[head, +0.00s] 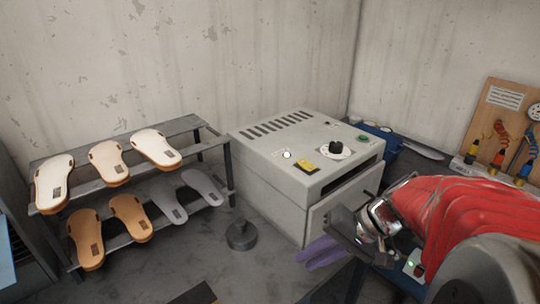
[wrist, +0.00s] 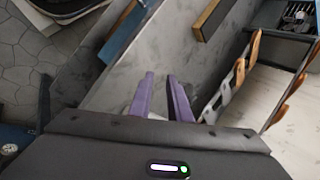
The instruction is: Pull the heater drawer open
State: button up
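The heater is a pale grey box (head: 262,165) in the middle of the head view. Its top has vent slots, a yellow switch (head: 304,168), a black knob (head: 336,148) and a green button. Its front has a dark slot (head: 352,174) with a pale panel (head: 340,197) below it, partly hidden by my arm. I cannot tell how far the drawer is out. My gripper (head: 312,254) has purple fingers and is low in front of the heater, apart from the panel. In the wrist view its fingertips (wrist: 161,75) are apart with nothing between them. The heater is not clearly visible there.
A dark rack (head: 205,150) with several sandals stands left of the heater. A round dark weight (head: 241,236) stands between them. A tool board (head: 508,110) is at the right, and a blue box (head: 383,136) behind the heater. Grey surface in front is mostly clear.

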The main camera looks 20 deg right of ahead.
jog(key=w+d+m+t+y, duration=0.15)
jog(key=d+m+t, duration=0.3)
jog(key=d, duration=0.65)
jog(key=m+t+h, duration=0.3)
jog(key=t, duration=0.3)
send_near(358, 209)
jog(key=v, duration=0.3)
jog(key=shift+s+d+f, duration=0.2)
jog(key=shift+s+f, duration=0.1)
jog(key=shift+s, duration=0.1)
jog(key=x, duration=1.4)
jog(key=shift+c, duration=0.3)
jog(key=shift+s, duration=0.1)
grip_shut()
